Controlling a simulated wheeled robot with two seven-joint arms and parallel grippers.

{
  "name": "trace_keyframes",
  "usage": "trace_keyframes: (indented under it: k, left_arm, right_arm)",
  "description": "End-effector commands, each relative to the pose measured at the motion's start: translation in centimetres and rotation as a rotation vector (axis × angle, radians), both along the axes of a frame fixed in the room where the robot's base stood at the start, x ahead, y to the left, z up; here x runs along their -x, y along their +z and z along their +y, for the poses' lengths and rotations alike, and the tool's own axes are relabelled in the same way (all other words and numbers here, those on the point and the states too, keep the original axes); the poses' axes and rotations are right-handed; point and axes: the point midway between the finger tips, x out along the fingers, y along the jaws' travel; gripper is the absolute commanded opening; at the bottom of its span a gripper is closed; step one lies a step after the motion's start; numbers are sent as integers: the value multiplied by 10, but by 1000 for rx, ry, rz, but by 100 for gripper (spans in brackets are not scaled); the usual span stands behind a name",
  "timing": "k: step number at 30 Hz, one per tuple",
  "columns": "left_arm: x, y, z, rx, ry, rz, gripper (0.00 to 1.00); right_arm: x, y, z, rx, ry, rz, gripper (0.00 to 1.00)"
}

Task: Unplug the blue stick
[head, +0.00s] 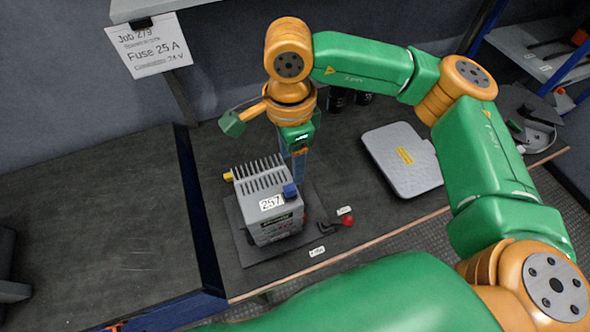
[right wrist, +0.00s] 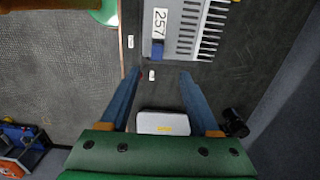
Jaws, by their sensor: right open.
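The capacitor bank (head: 277,227) is a grey box with a row of upright fins and a "257" label, standing on a dark plate. The blue stick (head: 290,191) shows as a small blue block at the box's top right corner, beside the label. In the right wrist view the blue stick (right wrist: 157,50) lies beyond the fingertips, roughly centred between them. My right gripper (head: 299,168) points down behind the box, apart from the stick. Its blue fingers (right wrist: 159,73) are spread wide with nothing between them. My left gripper is not in view.
A red-knobbed lever (head: 347,221) and small white tags (head: 317,251) are beside the box. A yellow piece (head: 228,176) is at its left side. A grey panel with a yellow label (head: 405,178) lies to the right. Black cylinders (head: 338,99) stand behind. The left tabletop (head: 90,220) is clear.

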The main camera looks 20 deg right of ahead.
Motion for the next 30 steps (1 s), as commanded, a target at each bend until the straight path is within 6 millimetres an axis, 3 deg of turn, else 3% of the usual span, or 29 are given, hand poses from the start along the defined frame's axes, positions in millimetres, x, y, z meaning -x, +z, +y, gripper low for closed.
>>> trace_keyframes:
  k: [8, 14, 23, 30]
  left_arm:
    - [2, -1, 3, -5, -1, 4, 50]
    - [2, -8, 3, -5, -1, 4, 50]
    - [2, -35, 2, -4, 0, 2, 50]
    - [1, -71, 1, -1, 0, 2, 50]
  right_arm:
    - [0, -1, 0, -2, 0, 1, 62]
    - [0, -12, 1, -2, -1, 3, 62]
    - [1, -54, 1, -2, -1, 3, 62]
    - [1, -88, 1, -3, -1, 2, 62]
